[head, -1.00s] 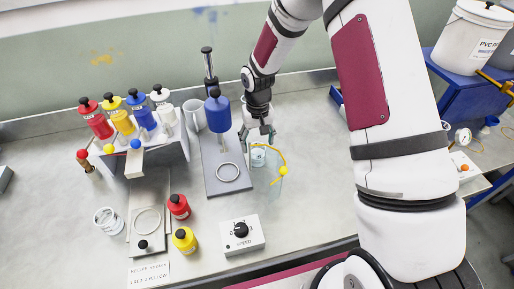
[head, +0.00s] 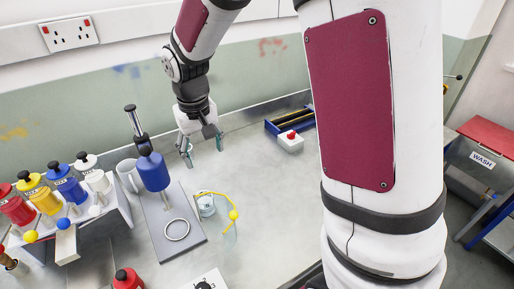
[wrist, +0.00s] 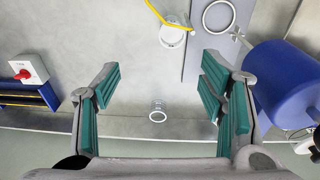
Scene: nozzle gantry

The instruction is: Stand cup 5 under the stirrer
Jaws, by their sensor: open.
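The stirrer is a blue motor (head: 152,170) on a post over a grey base plate (head: 200,240) with a white ring (head: 176,229). The plate under the motor holds no cup that I can see. A clear labelled cup (head: 206,205) stands on the bench just right of the plate; it also shows in the wrist view (wrist: 173,36). I cannot read its number. My gripper (head: 202,148) is open and empty, behind that cup near the back wall. In the wrist view a small clear glass piece (wrist: 158,112) lies between the spread teal fingers.
A yellow curved rod with a ball (head: 233,214) stands beside the labelled cup. Bench right of the rod is clear.

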